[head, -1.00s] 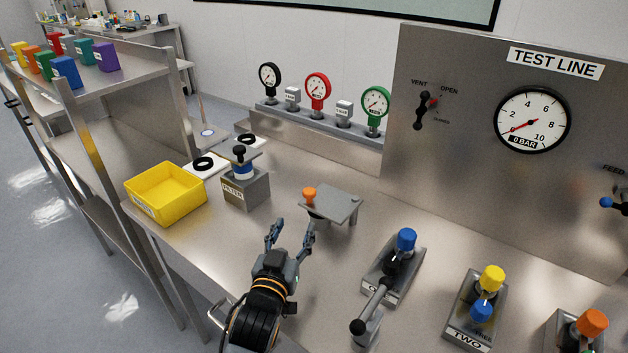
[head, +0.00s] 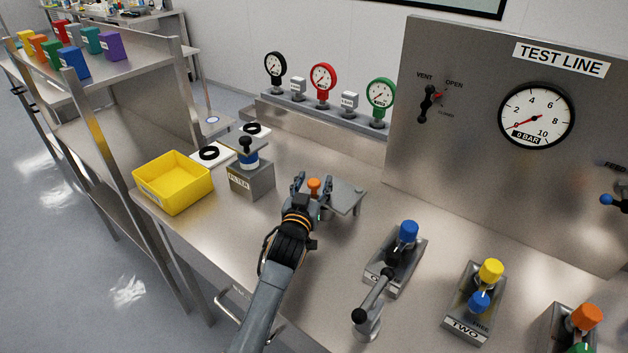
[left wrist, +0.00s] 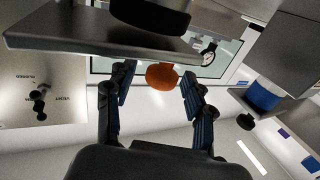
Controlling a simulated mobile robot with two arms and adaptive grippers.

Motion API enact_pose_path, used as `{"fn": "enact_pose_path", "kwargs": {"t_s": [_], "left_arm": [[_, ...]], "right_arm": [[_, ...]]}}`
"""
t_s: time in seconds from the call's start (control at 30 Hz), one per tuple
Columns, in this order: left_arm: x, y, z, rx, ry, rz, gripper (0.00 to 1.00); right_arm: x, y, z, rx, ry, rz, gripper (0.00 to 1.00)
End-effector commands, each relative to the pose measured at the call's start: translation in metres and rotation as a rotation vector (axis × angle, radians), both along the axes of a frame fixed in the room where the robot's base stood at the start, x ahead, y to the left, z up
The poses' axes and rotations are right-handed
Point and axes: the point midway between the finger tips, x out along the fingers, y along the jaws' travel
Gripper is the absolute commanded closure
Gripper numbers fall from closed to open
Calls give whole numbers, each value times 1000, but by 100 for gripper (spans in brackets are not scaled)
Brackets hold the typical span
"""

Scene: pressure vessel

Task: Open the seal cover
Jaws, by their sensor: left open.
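The seal cover looks to be the flat grey plate (head: 347,196) with an orange knob (head: 314,187) at its left end, standing low on the bench. Its underside edge shows at the top of the left wrist view (left wrist: 100,42). My left gripper (head: 312,186) is open, with one finger on each side of the orange knob. In the left wrist view the orange knob (left wrist: 162,75) sits between the spread fingertips, with gaps on both sides. What lies under the plate is mostly hidden. My right gripper is not in view.
A grey FILTER block (head: 250,178) with a blue ring and black knob stands left of the plate, beside a yellow bin (head: 173,182). Lever valve blocks (head: 395,262) stand to the right. Gauges (head: 322,78) and the TEST LINE panel (head: 470,150) are behind.

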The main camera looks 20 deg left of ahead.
Motion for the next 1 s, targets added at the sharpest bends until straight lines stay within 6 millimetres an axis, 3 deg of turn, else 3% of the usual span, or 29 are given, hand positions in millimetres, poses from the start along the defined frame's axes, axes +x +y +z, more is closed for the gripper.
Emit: {"fn": "enact_pose_path", "kwargs": {"t_s": [0.37,0.63,1.0], "left_arm": [[5,0,0,0,0,0,47],[5,0,0,0,1,0,100],[5,5,0,3,2,-8,100]], "right_arm": [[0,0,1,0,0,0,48],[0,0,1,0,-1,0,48],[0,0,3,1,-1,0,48]]}}
